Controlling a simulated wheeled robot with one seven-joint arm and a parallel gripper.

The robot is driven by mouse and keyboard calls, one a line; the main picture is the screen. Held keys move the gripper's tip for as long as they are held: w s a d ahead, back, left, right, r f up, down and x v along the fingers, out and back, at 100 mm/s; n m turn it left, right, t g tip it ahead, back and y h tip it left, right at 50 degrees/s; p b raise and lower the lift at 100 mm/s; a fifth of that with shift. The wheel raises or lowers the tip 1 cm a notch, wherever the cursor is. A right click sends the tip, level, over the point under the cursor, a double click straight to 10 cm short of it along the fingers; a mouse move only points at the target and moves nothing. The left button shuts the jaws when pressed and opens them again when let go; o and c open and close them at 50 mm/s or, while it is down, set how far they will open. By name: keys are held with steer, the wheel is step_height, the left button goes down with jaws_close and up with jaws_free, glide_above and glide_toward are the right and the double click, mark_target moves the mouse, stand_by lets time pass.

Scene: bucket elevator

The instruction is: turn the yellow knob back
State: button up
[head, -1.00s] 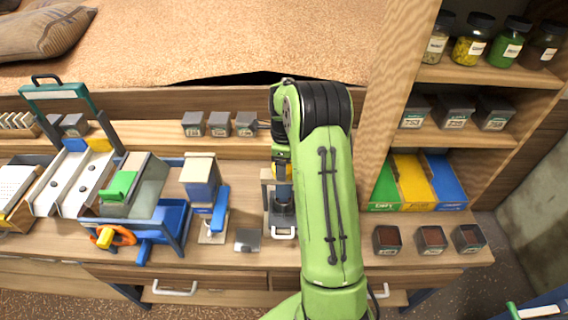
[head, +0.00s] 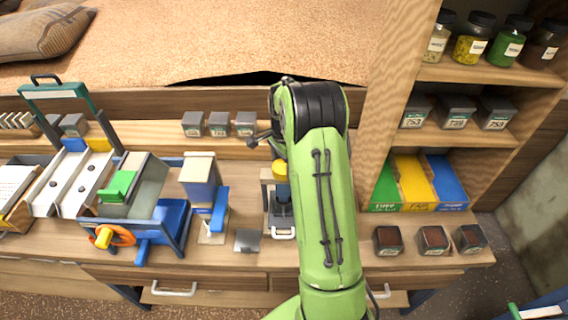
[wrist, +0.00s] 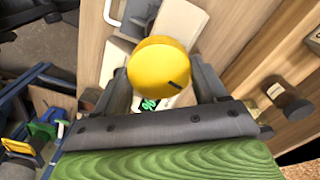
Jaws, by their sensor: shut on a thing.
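The yellow knob (wrist: 160,64) is a round disc with a short dark mark near its lower right edge in the wrist view. My gripper (wrist: 161,80) has one dark finger on each side of it and is shut on it. In the head view the knob (head: 280,168) shows as a yellow cap on top of a grey device (head: 282,212) on the bench, just left of my green arm. The fingers are mostly hidden behind my arm there. A white part with a green mark shows below the knob in the wrist view.
Left of the device stand a blue-and-beige unit (head: 200,180) and a hopper with a blue frame (head: 173,217) and an orange wheel. Grey bins (head: 219,123) line the back ledge. A wooden shelf post (head: 374,140) and colored folders (head: 412,182) stand to the right.

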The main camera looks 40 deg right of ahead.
steer(key=n, duration=0.5)
steer(key=shift+w+n, duration=0.1)
steer(key=shift+n, duration=0.2)
steer(key=n, duration=0.9)
steer(key=shift+a, duration=0.1)
steer(key=n+b, duration=0.1)
steer(key=n, duration=0.3)
steer(key=shift+n, duration=0.3)
steer(key=n+b, duration=0.1)
steer(key=n, duration=0.3)
steer(key=shift+w, duration=0.1)
steer(key=n+b, duration=0.1)
steer(key=n, duration=0.4)
steer(key=shift+n, duration=0.4)
steer(key=n+b, duration=0.2)
steer(key=n, duration=0.2)
steer(key=shift+n, duration=0.3)
steer(key=shift+n+b, duration=1.3)
steer(key=shift+n, duration=1)
steer(key=shift+a+r, duration=0.1)
